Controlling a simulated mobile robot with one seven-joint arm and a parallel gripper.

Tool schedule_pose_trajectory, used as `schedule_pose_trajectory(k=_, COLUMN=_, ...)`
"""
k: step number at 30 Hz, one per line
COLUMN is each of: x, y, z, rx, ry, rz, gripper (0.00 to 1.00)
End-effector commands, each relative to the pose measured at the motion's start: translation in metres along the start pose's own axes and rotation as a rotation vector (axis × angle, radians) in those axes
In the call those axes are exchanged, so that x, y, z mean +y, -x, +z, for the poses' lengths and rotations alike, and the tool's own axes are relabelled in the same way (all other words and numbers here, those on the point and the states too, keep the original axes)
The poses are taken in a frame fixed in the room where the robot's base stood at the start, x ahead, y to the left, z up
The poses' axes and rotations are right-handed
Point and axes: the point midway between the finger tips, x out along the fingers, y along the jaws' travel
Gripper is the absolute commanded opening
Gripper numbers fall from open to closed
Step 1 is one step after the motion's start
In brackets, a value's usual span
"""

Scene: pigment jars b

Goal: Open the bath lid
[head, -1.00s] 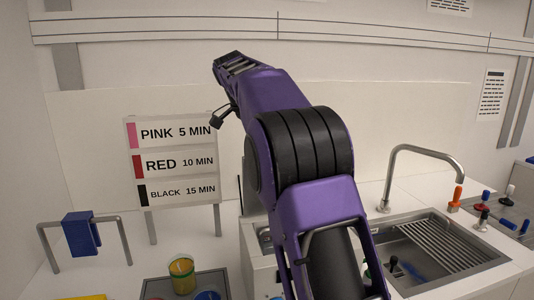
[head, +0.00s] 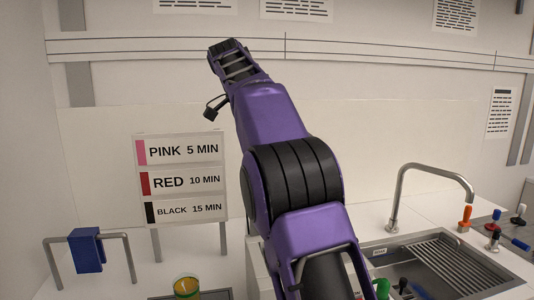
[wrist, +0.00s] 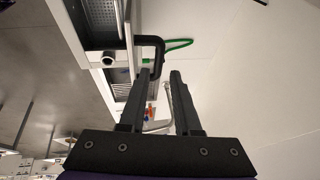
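My gripper (wrist: 160,75) shows in the wrist view as two dark parallel fingers, apart from each other. Nothing is clearly clamped between them. A black bent handle-like bar (wrist: 152,40) is just beyond the left fingertip. Its end reaches near the gap between the fingers, and I cannot tell whether it touches them or what it belongs to. In the head view my purple arm rises through the middle and its far end points up at the back wall; the fingers cannot be made out there. No bath lid can be clearly identified; my arm covers part of the counter.
A PINK, RED, BLACK time sign (head: 181,180) stands left of my arm. A blue block (head: 87,252) hangs on a grey rail (head: 127,258) at lower left. A yellow jar (head: 187,287) is near the front. A sink (head: 430,272) with a curved tap (head: 398,190) is right.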

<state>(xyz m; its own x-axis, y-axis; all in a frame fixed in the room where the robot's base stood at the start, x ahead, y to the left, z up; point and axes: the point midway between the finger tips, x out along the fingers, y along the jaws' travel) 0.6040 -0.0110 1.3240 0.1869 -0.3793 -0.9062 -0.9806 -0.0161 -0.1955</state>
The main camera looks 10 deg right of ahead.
Motion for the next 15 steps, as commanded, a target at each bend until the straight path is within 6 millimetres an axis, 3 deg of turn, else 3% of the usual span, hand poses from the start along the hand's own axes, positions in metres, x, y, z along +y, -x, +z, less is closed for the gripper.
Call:
schedule_pose_trajectory(k=1, x=0.0, y=-0.001, z=-0.001, rx=-0.006, ry=0.021, rz=-0.011, gripper=0.21)
schedule_pose_trajectory(k=5, x=-0.001, y=-0.005, z=-0.004, rx=-0.041, ry=0.168, rz=-0.074, gripper=0.0)
schedule_pose_trajectory(k=15, x=0.0, y=-0.01, z=-0.013, rx=-0.069, ry=0.735, rz=-0.403, gripper=0.0)
